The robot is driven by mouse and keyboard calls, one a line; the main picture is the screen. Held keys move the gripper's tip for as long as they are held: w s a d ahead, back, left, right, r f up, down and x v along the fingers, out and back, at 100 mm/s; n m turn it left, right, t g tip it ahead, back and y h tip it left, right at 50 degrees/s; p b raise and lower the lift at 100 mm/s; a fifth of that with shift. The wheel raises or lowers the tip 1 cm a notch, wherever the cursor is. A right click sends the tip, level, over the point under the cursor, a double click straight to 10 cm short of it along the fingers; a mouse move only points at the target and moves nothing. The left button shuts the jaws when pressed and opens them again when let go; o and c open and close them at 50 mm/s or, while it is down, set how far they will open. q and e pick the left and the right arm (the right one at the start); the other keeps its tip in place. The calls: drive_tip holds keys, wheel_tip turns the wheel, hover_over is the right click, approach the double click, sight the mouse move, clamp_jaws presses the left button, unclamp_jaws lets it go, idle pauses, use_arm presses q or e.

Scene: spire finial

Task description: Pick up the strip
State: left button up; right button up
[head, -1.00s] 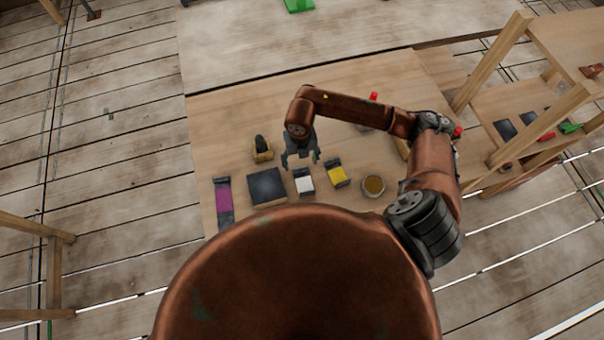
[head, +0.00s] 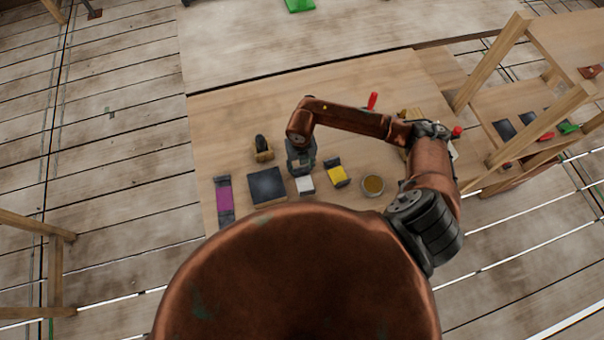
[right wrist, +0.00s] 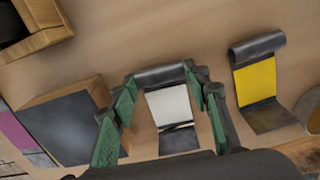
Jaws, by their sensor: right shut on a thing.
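Three strips with dark ends lie on the wooden table. One has a white middle (head: 306,185), one yellow (head: 339,176) and one magenta (head: 224,199). My right gripper (head: 303,168) is down at the far end of the white strip. In the right wrist view, the green fingers of this gripper (right wrist: 163,82) stand on either side of the dark rolled end and are shut on it. The white middle (right wrist: 171,105) shows between the fingers, and its near dark end lies towards the wrist. My left gripper is not in view.
A dark square block (head: 267,186) stands left of the white strip. A round cup (head: 373,185) stands right of the yellow strip. A wooden holder with a dark thing (head: 263,150) stands farther back. The table's far left is clear.

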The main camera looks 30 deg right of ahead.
drive_tip(key=c, duration=0.6)
